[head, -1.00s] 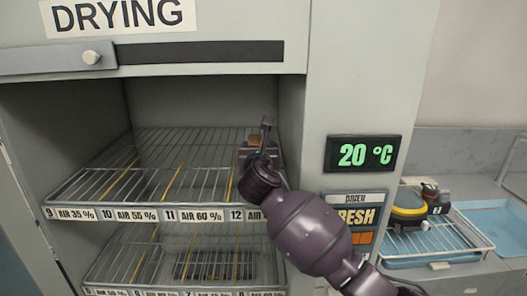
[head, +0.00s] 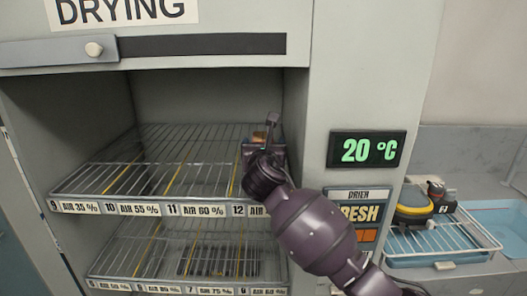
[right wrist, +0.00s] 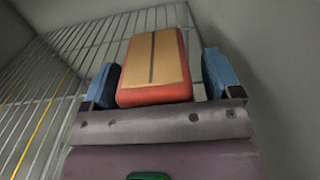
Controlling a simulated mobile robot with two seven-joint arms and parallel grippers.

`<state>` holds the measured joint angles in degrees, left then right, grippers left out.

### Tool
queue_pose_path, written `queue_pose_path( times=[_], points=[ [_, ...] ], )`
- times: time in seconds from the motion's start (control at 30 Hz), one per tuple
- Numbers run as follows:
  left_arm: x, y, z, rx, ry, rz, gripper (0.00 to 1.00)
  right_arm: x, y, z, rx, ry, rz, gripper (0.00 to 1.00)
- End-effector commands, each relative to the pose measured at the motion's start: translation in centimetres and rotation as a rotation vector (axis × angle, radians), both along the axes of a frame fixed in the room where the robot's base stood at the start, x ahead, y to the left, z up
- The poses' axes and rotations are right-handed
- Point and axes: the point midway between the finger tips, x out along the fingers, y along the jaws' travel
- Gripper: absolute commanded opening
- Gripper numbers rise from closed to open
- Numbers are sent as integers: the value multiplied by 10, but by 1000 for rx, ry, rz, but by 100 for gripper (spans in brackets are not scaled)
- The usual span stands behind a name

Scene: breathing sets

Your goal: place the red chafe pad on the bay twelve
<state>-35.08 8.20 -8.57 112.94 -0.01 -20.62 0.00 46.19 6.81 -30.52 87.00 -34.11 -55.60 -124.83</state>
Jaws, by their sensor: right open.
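The red chafe pad (right wrist: 155,68) has a tan top face with a dark stripe. In the right wrist view it lies between the two blue-padded fingers of my right gripper (right wrist: 160,82), with a gap on each side. The gripper is open around it. In the head view my right gripper (head: 265,140) is over the upper wire rack, behind the bay 12 label (head: 238,210), near the cabinet's right wall. A bit of the pad (head: 258,137) shows there; the gripper hides most of it. The pad appears to rest on the rack. My left gripper is not in view.
The upper rack (head: 150,165) has yellow dividers and bare bays to the left. A lower rack (head: 150,250) is below. The cabinet's right wall is close to my gripper. A wire tray (head: 440,238) with yellow and dark gear stands at the right by a blue basin (head: 500,218).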

Motion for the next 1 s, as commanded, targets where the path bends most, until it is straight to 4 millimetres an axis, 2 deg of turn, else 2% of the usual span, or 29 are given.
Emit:
queue_pose_path(
  times=[0.17,0.7,0.83,1.0],
  points=[
    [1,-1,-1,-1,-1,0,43,-14,0,1,2,-3,2,84],
    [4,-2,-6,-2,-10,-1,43,-100,0,0,1,-1,1,84],
    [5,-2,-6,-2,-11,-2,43,-113,0,0,1,-1,1,84],
    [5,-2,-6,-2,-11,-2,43,-120,0,1,1,-1,0,84]
  ],
)
